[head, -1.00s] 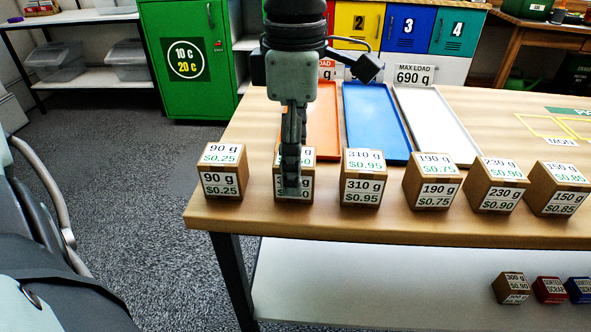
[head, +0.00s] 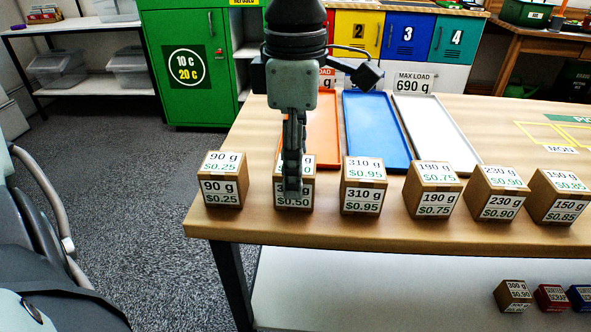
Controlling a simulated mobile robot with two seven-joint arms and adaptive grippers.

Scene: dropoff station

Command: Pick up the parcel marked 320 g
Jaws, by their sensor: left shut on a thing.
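My left gripper (head: 292,184) comes down from above onto a brown box parcel (head: 306,204), second from the left in the front row. Its fingers are shut on this parcel and cover part of its labels. The front label shows a weight starting with 3, its other digits hidden, and $0.50. The parcel looks upright at the height of its neighbours; I cannot tell whether it touches the table (head: 240,222). My right gripper is not in view.
The 90 g parcel (head: 222,190) stands close on the left, the 310 g parcel (head: 362,198) close on the right. More parcels continue rightward. Behind lie an orange tray (head: 322,130), a blue tray (head: 376,130) and a white tray (head: 436,135).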

